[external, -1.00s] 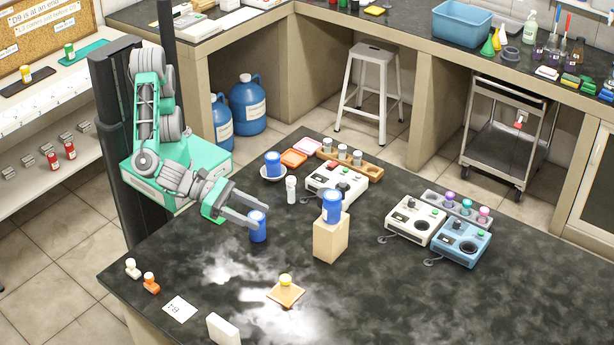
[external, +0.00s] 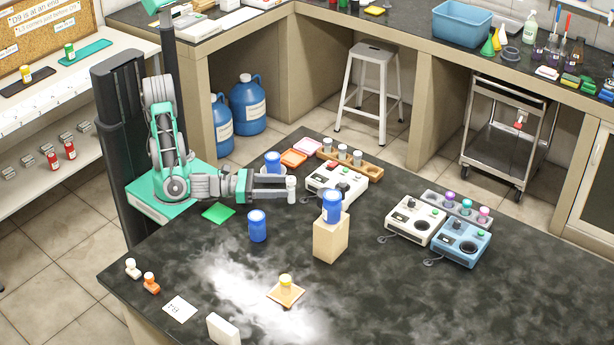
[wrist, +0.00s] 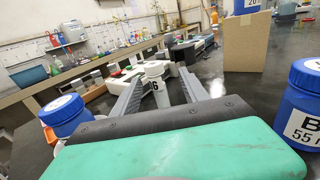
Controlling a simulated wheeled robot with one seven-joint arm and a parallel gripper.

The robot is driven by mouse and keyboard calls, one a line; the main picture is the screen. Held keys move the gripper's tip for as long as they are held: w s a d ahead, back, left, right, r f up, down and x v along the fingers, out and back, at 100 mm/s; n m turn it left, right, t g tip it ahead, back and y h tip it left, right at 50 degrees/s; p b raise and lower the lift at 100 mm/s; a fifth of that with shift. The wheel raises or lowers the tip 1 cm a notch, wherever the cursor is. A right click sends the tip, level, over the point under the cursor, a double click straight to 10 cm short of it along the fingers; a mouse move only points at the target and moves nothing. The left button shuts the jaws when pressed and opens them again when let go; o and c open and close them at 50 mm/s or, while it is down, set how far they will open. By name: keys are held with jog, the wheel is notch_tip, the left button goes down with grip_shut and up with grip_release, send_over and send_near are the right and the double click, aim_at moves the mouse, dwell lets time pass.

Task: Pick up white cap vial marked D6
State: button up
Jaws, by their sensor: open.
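The white cap vial (external: 291,190) stands upright on the dark bench, in front of the white device. In the wrist view, the vial (wrist: 155,72) shows a white cap and a label of which a "6" can be read. My gripper (external: 286,187) is open, with its two fingers reaching around the vial at bench height. In the wrist view, the gripper (wrist: 163,82) has one finger on each side of the vial. I cannot tell whether either finger touches it.
A blue jar (external: 257,226) stands on the bench in front of my arm. Another blue jar (external: 273,163) is just behind the gripper. A blue jar (external: 332,207) sits on a tan block (external: 330,240) to the right. A white device (external: 336,184) is close behind the vial.

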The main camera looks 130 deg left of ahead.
jog(key=r, duration=0.1)
send_over(302, 202)
jog(key=shift+s+d, duration=0.15)
jog(key=shift+s, duration=0.15)
jog(key=shift+w, duration=0.35)
jog(key=shift+c, duration=0.5)
grip_shut()
